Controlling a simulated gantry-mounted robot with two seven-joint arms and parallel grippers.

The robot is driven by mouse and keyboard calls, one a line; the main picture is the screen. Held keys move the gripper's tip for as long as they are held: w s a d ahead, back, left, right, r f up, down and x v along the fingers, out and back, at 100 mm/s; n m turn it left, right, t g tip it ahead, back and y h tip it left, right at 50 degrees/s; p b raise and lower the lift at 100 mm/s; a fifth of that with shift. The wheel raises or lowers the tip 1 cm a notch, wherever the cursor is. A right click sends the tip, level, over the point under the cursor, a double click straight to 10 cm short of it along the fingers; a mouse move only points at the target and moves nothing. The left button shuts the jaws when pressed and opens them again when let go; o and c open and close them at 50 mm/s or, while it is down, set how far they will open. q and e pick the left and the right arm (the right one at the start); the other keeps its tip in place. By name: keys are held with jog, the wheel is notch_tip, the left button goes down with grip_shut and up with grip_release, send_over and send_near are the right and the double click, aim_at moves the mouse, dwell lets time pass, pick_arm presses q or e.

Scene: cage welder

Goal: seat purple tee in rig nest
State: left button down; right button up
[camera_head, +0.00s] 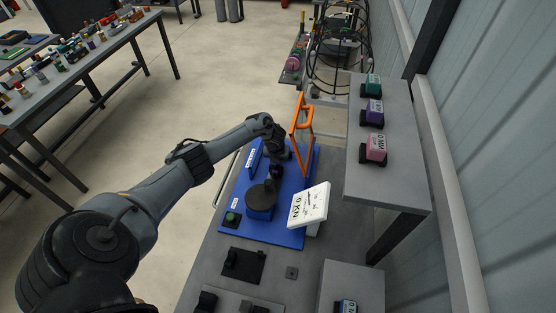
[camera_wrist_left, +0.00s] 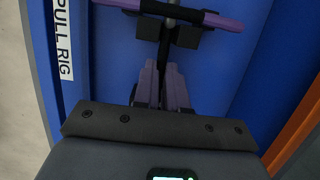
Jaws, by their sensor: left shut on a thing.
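The purple tee (camera_wrist_left: 220,22) shows in the left wrist view, with its bar running across the top of the picture. Black blocks (camera_wrist_left: 187,36) sit at the middle of the bar; I cannot tell whether the bar rests in them. The blue pull rig (camera_head: 285,235) is below my left gripper (camera_head: 273,166) in the head view. The arm and gripper hide the nest and tee there. My right gripper is out of view.
An orange handle (camera_head: 303,125) rises on the rig's far right. A white gauge (camera_head: 309,204) reading 0 KN stands at its near right. A grey shelf (camera_head: 385,190) at right bears several coloured blocks. A cluttered bench (camera_head: 100,52) stands at far left.

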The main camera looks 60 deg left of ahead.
pick_arm(q)
jog(key=shift+f, duration=0.2)
jog(key=c, duration=1.1)
grip_release()
